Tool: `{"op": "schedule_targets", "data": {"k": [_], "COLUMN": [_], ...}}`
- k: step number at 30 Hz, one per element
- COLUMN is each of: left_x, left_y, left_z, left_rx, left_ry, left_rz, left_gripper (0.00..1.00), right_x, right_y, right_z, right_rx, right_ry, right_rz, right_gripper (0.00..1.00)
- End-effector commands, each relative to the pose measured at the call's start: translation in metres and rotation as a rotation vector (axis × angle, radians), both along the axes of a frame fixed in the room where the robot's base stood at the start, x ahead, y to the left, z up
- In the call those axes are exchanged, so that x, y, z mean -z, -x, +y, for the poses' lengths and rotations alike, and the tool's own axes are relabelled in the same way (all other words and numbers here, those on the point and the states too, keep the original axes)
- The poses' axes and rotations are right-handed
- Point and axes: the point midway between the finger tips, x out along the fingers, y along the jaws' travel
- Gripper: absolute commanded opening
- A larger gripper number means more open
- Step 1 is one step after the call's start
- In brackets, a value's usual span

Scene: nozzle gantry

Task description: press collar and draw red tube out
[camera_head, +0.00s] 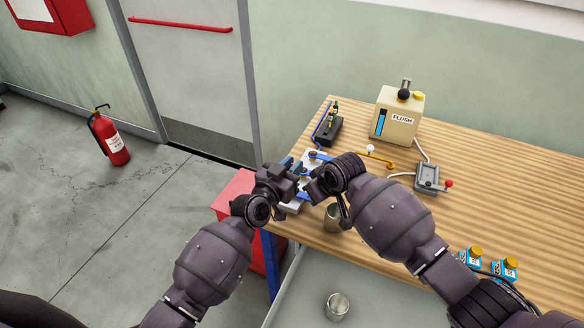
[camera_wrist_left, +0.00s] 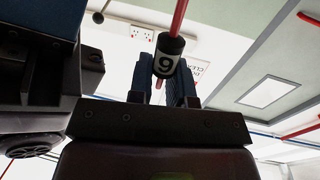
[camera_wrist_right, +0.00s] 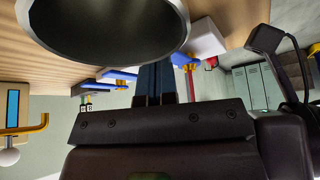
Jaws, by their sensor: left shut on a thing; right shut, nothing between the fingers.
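In the left wrist view a red tube (camera_wrist_left: 179,18) runs down into a black numbered sleeve (camera_wrist_left: 164,66), with a short red piece showing below it. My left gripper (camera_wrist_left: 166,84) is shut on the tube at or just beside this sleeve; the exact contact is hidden. In the head view my left gripper (camera_head: 290,172) is at the table's left edge. My right gripper (camera_head: 314,187) is close on its right, shut and empty. In the right wrist view the right fingertips (camera_wrist_right: 157,70) are near a blue fitting (camera_wrist_right: 183,56), with a red tube (camera_wrist_right: 190,84) hanging beyond. The collar cannot be made out clearly.
The FLUSH box (camera_head: 398,117), a lever box (camera_head: 428,179) and a yellow pipe (camera_head: 375,158) stand behind. A red cabinet (camera_head: 232,195) is at the left.

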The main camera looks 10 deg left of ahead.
Motion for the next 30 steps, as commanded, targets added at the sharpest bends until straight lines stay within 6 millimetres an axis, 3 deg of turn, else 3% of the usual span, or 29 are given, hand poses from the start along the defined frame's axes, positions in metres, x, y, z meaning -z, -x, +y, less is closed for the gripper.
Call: {"op": "schedule_targets", "data": {"k": [30], "left_x": [-0.02], "left_y": [0.0], "left_z": [0.001], "left_rx": [-0.001], "left_ry": [0.0], "left_rz": [0.0], "left_gripper": [0.0], "right_x": [0.001], "right_y": [0.0], "right_z": [0.0], "right_rx": [0.001], "right_ry": [0.001], "right_rz": [0.002], "right_gripper": [0.0]}}
